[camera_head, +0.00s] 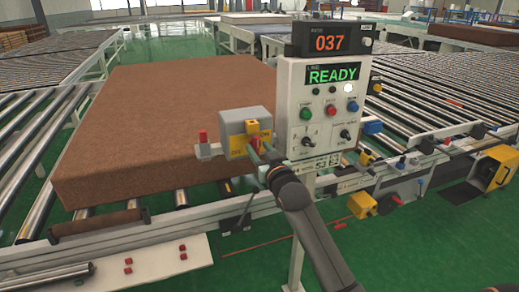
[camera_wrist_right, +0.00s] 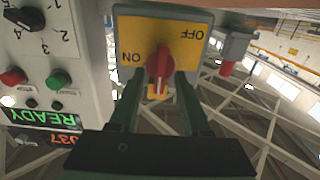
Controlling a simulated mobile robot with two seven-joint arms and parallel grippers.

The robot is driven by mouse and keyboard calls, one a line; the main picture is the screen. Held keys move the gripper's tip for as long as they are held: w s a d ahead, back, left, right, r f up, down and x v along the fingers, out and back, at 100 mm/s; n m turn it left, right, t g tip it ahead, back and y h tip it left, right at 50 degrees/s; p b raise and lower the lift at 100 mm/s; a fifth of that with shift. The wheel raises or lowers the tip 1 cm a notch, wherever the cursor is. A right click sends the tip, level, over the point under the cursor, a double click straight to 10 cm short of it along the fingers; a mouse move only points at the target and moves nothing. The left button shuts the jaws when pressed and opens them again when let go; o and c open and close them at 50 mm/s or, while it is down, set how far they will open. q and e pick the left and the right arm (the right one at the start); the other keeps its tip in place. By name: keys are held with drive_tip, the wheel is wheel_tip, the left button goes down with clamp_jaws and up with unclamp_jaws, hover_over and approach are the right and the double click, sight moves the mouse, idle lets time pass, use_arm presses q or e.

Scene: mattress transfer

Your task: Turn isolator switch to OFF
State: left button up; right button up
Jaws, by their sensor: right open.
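The isolator switch is a grey box (camera_head: 245,122) with a yellow front, left of the control panel in the head view. In the right wrist view, its yellow plate (camera_wrist_right: 140,30) reads ON and OFF, upside down, with ON at lower left and OFF at upper right. Its red handle (camera_wrist_right: 160,66) stands nearly vertical in that picture, slightly tilted. My right gripper (camera_head: 260,150) is at the front of the box. In the wrist view, its open fingers (camera_wrist_right: 160,80) lie on either side of the handle, with visible gaps. My left gripper is not in view.
The control panel (camera_head: 298,85), with buttons, knobs and a READY display, stands close right of the switch. A small grey box with a red part (camera_wrist_right: 234,45) sits beside it. A large brown mattress block (camera_head: 160,110) lies on the roller conveyor (camera_head: 30,130) behind.

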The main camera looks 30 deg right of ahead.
drive_tip(key=shift+c, duration=0.4)
clamp_jaws()
drive_tip(key=shift+n, duration=0.3)
drive_tip(key=n, duration=0.3)
drive_tip(key=shift+a+n, duration=0.1)
drive_tip(key=shift+n, duration=0.3)
drive_tip(key=n, duration=0.4)
drive_tip(key=shift+a+f+n, duration=0.1)
drive_tip(key=shift+n, duration=0.2)
drive_tip(key=n, duration=0.4)
drive_tip(key=shift+f, duration=0.1)
drive_tip(key=shift+a+f+n, duration=0.1)
drive_tip(key=shift+n, duration=2.3)
